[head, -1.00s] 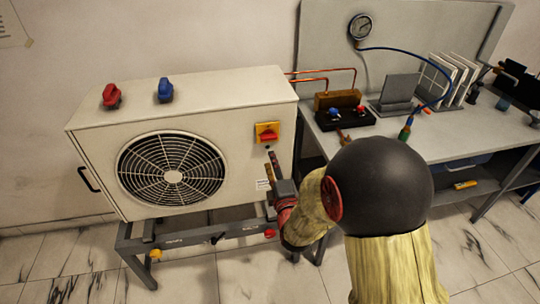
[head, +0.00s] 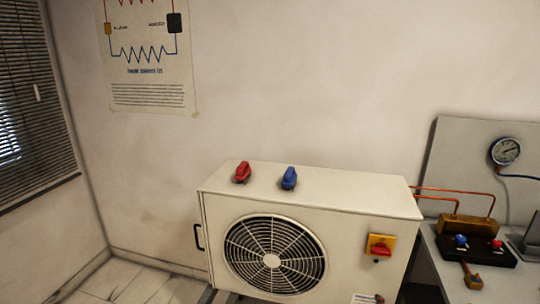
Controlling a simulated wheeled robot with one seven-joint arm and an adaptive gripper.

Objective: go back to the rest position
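My gripper and arm are outside the head view now, so I cannot see whether the gripper is open or shut. The white outdoor unit (head: 350,205) stands at the lower middle, with a round fan grille (head: 272,262) on its front. A red knob (head: 243,172) and a blue knob (head: 289,178) sit on its top. A red switch on a yellow plate (head: 381,247) is at the right of its front face.
A workbench (head: 438,268) is at the right edge, with a brass block (head: 468,226), copper pipes and a round gauge (head: 505,151) above. A poster (head: 150,60) hangs on the wall. A window blind (head: 35,110) is at the left. Some floor (head: 125,282) shows at lower left.

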